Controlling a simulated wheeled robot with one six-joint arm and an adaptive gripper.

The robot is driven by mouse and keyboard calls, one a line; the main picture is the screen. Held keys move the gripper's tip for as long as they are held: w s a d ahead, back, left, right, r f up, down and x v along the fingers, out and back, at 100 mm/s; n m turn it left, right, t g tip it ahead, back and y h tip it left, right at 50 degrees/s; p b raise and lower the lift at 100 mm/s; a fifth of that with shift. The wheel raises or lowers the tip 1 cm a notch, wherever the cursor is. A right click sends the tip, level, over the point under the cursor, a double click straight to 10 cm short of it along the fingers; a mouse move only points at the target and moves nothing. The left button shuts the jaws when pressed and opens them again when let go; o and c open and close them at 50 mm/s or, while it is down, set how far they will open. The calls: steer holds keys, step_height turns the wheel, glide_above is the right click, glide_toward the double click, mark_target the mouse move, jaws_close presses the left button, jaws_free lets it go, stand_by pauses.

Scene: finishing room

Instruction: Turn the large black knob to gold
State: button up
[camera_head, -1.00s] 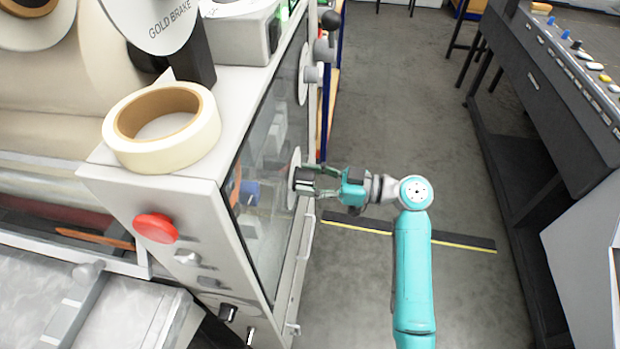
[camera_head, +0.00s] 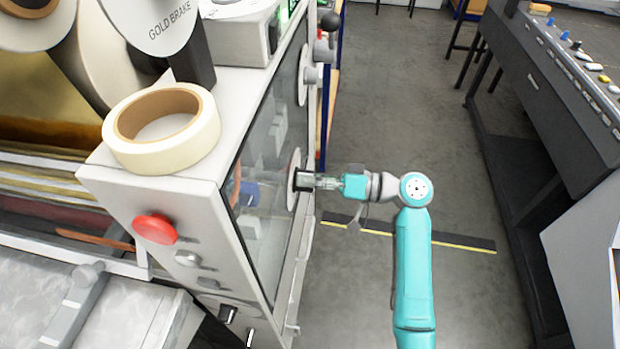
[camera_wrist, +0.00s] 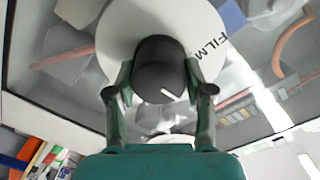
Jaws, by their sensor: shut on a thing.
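The large black knob (camera_wrist: 158,62) sits on a round white dial (camera_wrist: 118,30) on the machine's clear side panel. The dial bears the word FILM, to the right of the knob in the wrist view. A short white mark on the knob's face points to the lower right there. My gripper (camera_wrist: 160,88) is shut on the knob, one finger on each side. In the head view the knob (camera_head: 304,180) is partly hidden by my gripper (camera_head: 316,181), which reaches it from the right. No word for gold is visible on the dial.
A roll of tape (camera_head: 160,135) lies on the machine's top. A red button (camera_head: 155,229) is on its front. A gold sheet (camera_head: 40,95) shows at the left. A grey console (camera_head: 545,90) stands right, with open floor (camera_head: 400,120) between.

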steer(key=shift+m, duration=0.4)
steer(key=o, duration=1.2)
steer(key=v, duration=1.2)
